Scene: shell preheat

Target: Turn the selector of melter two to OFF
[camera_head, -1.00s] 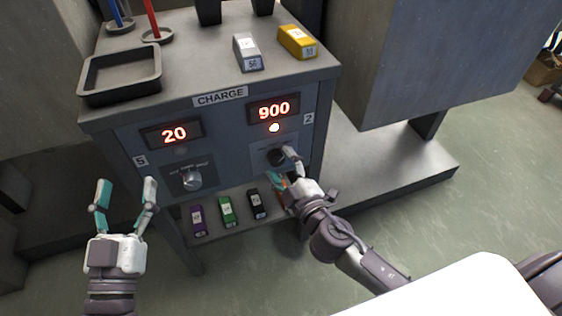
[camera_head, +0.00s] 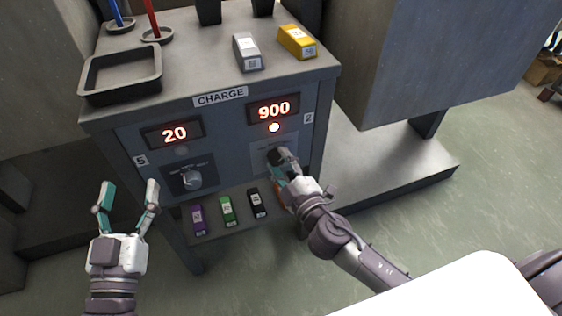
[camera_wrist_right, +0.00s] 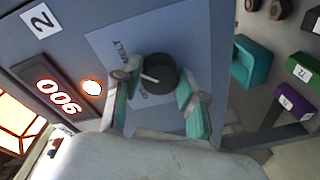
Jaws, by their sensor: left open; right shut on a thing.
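Melter two's selector is a dark round knob (camera_wrist_right: 157,72) with a white pointer line, on a panel (camera_head: 264,154) under the lit 900 display (camera_head: 274,109) and the "2" label (camera_head: 308,118). A white lamp (camera_head: 274,127) glows below the display. My right gripper (camera_head: 280,165) is shut on this knob; in the right wrist view its fingers (camera_wrist_right: 157,98) lie on either side of it. The panel print is partly hidden, so I cannot tell which mark the pointer meets. My left gripper (camera_head: 129,192) is open and empty, apart from the cabinet front.
The other selector (camera_head: 191,180) sits under the 20 display (camera_head: 173,134). A dark tray (camera_head: 120,94), a grey block (camera_head: 247,64) and a yellow block (camera_head: 297,42) are on top. Purple (camera_head: 198,219), green (camera_head: 228,211) and black (camera_head: 257,203) blocks lie on the lower shelf.

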